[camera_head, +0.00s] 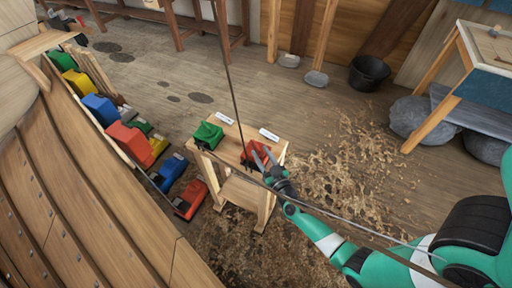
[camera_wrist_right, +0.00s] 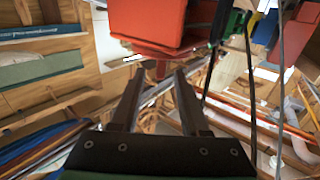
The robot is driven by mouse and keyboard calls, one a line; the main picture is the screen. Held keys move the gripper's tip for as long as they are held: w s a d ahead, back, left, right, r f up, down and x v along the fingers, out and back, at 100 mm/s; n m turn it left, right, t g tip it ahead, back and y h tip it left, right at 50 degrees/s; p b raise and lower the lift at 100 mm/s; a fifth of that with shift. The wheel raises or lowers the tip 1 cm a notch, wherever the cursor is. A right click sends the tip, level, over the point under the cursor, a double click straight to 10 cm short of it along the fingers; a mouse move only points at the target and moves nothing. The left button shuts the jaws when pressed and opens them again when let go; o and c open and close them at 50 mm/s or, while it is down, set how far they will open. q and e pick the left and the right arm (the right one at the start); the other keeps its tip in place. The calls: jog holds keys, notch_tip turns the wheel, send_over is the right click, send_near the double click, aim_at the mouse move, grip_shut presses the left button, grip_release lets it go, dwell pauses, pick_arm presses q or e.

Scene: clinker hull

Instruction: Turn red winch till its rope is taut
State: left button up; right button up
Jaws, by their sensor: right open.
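The red winch (camera_head: 251,163) sits on the right part of a small wooden stand (camera_head: 238,140). A dark rope (camera_head: 228,75) runs from the top of the head view down to it; I cannot tell how tight it is. My right gripper (camera_head: 262,152) reaches in from the lower right, in front of the winch, and partly hides it. A red body (camera_wrist_right: 160,22), apparently the winch, is just beyond the fingertips. My left gripper is out of view.
A green winch (camera_head: 208,135) stands left on the stand. Another line (camera_head: 330,215) crosses low toward the right. Coloured blocks (camera_head: 100,108) line the plank hull (camera_head: 80,190) at left. Shavings (camera_head: 350,165) cover the floor; a black bucket (camera_head: 369,72) stands behind.

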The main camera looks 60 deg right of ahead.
aim_at(256, 145)
jog(key=b+x, duration=0.1)
jog(key=x, duration=0.3)
jog(key=shift+w+d, duration=0.25)
jog(key=shift+w, duration=0.1)
jog(key=shift+c, duration=0.2)
grip_shut()
